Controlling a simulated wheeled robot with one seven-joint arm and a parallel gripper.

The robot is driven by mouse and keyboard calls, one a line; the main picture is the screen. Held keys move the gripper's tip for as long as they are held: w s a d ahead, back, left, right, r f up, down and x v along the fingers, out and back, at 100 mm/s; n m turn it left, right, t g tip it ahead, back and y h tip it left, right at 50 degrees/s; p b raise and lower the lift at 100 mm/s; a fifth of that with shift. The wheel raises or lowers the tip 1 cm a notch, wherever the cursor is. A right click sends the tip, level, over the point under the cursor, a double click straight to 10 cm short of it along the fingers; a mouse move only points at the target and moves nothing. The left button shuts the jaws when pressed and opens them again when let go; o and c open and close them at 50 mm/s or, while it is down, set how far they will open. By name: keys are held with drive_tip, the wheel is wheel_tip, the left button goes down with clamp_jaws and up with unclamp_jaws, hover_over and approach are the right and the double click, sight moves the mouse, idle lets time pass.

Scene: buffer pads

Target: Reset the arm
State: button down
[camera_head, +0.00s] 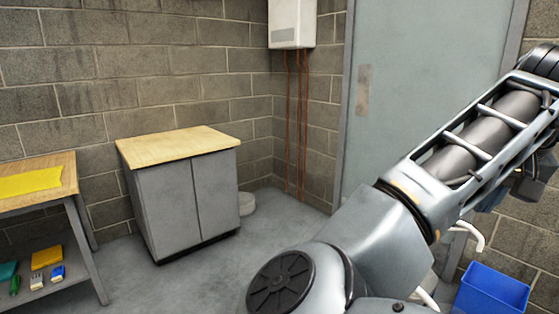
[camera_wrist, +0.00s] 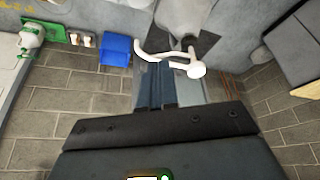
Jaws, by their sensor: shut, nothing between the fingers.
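My arm (camera_head: 480,140) crosses the right side of the head view, bent at a grey joint low in the middle and rising to the upper right edge. My gripper (camera_wrist: 161,70) shows in the wrist view as two dark blue-grey fingers side by side, shut and empty. The fingers stand clear of any object I can make out as held. The wide black gripper body fills the bottom of the wrist view. In the head view I cannot make out the fingers.
A grey cabinet (camera_head: 190,205) with a wooden top stands by the block wall. A workbench (camera_head: 72,165) bears a yellow cloth (camera_head: 30,182). A blue bin (camera_head: 492,290) is at lower right; it also shows in the wrist view (camera_wrist: 116,51). Floor before the cabinet is clear.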

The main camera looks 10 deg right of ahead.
drive_tip(key=s+d+f+n+t+h, duration=0.2)
drive_tip(key=s+d+f+t+h, duration=0.1)
drive_tip(key=d+h, duration=0.8)
drive_tip(key=s+a+f+n+t+y, duration=0.8)
drive_tip(key=s+a+f, duration=0.55)
drive_tip(key=f, duration=0.25)
drive_tip(key=s+a+m+y, duration=0.2)
drive_tip(key=s+a, duration=0.5)
drive_tip(key=s, duration=0.4)
drive_tip(key=s+a+m+y, duration=0.2)
drive_tip(key=s+a, duration=0.5)
drive_tip(key=s, duration=0.5)
drive_tip(key=shift+m+y, duration=0.4)
drive_tip(key=shift+y, duration=0.1)
drive_tip(key=shift+s, duration=0.1)
